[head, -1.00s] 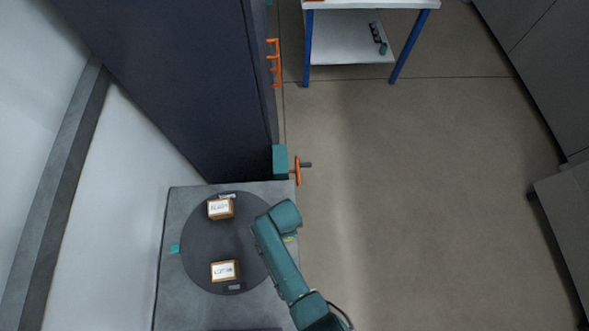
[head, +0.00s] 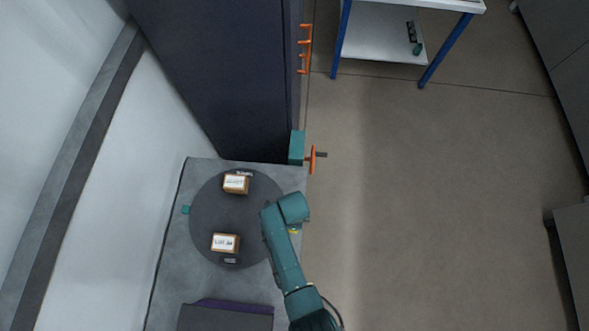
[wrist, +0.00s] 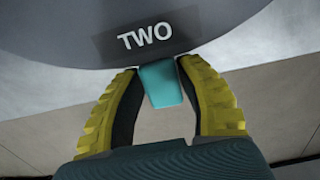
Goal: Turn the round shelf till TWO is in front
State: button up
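The round shelf (head: 205,222) is a dark grey disc on a grey counter. Two labelled brown boxes stand on it, one at the back (head: 236,183) and one at the front (head: 225,243). A label reading TWO (wrist: 146,36) is on the disc's edge in the wrist view. Just below it a teal tab (wrist: 160,83) sticks out from the rim, between the yellow fingertips of my gripper (wrist: 160,68). The fingers appear closed against its sides. In the head view my gripper (head: 290,208) is at the disc's right rim and hides the tab and TWO there.
Another teal tab (head: 186,210) shows at the disc's left rim. A grey and purple object (head: 225,316) lies in front.

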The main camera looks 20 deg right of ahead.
jog(key=shift+o, duration=1.6)
jog(key=shift+r, duration=0.15)
notch_tip(320, 180, up, 12)
